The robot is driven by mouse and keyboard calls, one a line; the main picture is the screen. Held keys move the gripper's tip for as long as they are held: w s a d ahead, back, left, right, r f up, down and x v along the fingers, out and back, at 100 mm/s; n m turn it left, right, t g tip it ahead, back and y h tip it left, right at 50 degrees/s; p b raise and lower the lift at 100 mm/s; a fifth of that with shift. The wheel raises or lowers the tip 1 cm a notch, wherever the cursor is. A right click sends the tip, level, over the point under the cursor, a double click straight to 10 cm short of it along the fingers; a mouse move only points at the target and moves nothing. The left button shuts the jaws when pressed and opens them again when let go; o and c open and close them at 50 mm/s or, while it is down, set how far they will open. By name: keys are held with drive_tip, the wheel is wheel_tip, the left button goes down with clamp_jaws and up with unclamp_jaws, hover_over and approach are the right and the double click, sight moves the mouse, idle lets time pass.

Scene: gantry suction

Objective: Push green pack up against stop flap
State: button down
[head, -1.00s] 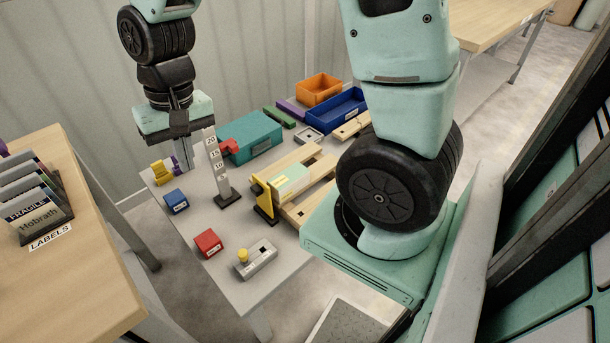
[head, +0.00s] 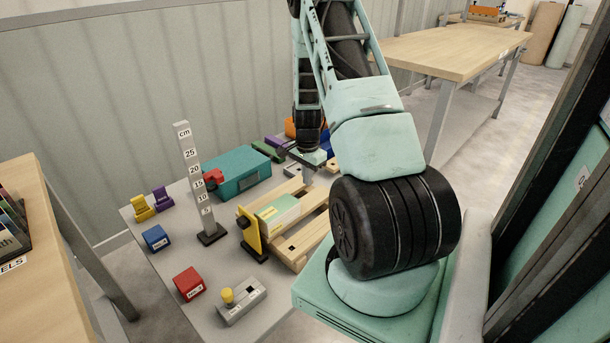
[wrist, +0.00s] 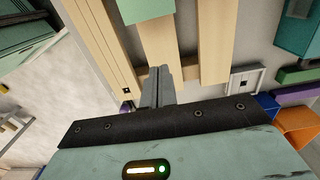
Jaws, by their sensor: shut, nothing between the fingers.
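The green pack (head: 280,211), pale green with a yellowish label, lies on a wooden slatted pallet (head: 312,232). The yellow stop flap (head: 250,230) stands upright at the pallet's left end, close to the pack. I cannot tell if they touch. My gripper (head: 307,178) is beyond the pack's far end, over the pallet's far end. In the wrist view my fingers (wrist: 160,70) are shut and empty, and the green pack (wrist: 147,10) shows at the top edge, apart from the fingertips with bare wood between. The flap is out of the wrist view.
A height gauge (head: 193,185) and a teal box (head: 238,173) stand left of the pallet. An orange bin (wrist: 301,122) and a small grey plate (wrist: 246,80) are near my gripper. Blue (head: 156,238) and red (head: 189,284) blocks and a yellow-knobbed control box (head: 240,300) sit toward the front.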

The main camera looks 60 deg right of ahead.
sight(290, 199)
wheel_tip(290, 199, down, 6)
drive_tip(key=shift+r, duration=0.1)
drive_tip(key=a, duration=0.3)
drive_tip(key=shift+w+a, duration=0.15)
drive_tip(key=shift+w, duration=0.25)
drive_tip(key=shift+w+a, duration=0.1)
drive_tip(key=shift+a, duration=0.25)
drive_tip(key=a, duration=0.3)
drive_tip(key=shift+w+a, duration=0.2)
drive_tip(key=shift+w, duration=0.2)
drive_tip(key=shift+d, duration=0.15)
